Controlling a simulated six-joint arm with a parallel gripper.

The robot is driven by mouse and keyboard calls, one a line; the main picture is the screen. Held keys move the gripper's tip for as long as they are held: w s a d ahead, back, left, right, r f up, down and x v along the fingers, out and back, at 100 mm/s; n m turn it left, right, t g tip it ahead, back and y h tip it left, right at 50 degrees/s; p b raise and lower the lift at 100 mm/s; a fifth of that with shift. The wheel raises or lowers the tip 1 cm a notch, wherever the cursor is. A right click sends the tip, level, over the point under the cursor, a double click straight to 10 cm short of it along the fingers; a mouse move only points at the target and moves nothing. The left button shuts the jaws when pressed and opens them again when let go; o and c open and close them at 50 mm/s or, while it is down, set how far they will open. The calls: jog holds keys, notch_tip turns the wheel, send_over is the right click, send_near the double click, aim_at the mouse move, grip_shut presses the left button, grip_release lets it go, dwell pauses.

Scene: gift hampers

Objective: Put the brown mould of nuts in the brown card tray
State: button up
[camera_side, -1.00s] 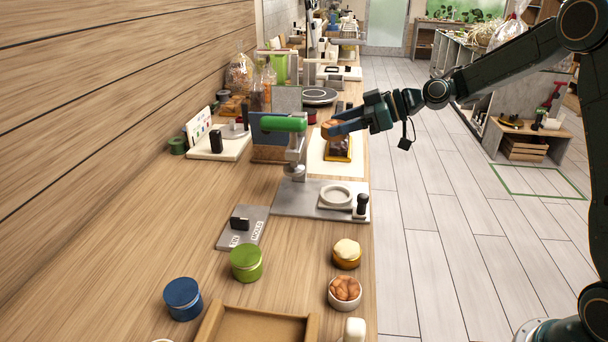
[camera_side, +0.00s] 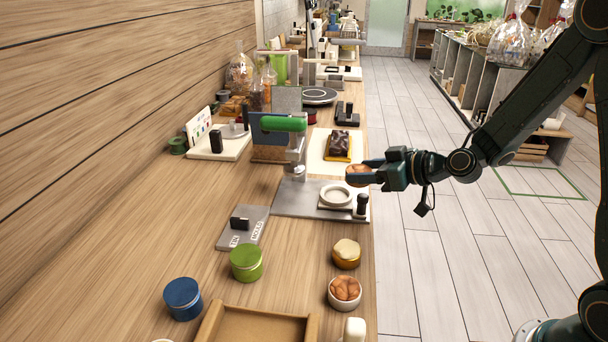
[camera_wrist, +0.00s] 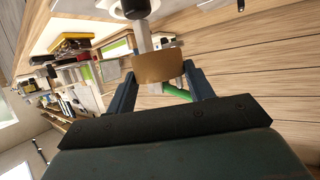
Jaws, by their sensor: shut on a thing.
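My gripper (camera_side: 366,172) is shut on the brown mould of nuts (camera_side: 356,178). It holds the mould in the air, near the right edge of the bench beside the grey press base. In the wrist view the mould is a round tan-brown wall (camera_wrist: 157,66) between my two fingers (camera_wrist: 160,82); its contents are hidden there. The brown card tray (camera_side: 258,326) lies at the near edge of the side view, partly cut off by the frame. The part that shows looks empty. My gripper is well beyond the tray, apart from it.
A white bowl of nuts (camera_side: 345,292), a gold-rimmed pot (camera_side: 346,254), a green tin (camera_side: 246,263) and a blue tin (camera_side: 183,299) stand around the tray's far side. The press with a green handle (camera_side: 284,123) stands left of my gripper.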

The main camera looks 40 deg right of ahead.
jog(key=shift+w, duration=0.1)
jog(key=shift+w+r, duration=0.35)
jog(key=shift+w, duration=0.1)
jog(key=w+d+r+n+g+y, duration=0.1)
jog(key=w+r+n+g+y, duration=0.4)
jog(key=r, duration=0.5)
jog(key=shift+w+d+r+n+g+y, duration=0.15)
jog(key=shift+w+r+n+g+y, duration=0.15)
jog(key=shift+w+n+y, duration=0.8)
jog(key=shift+s+n, duration=0.35)
jog(key=shift+n, duration=0.15)
notch_tip(320, 180, down, 16)
jog(key=shift+r, duration=0.15)
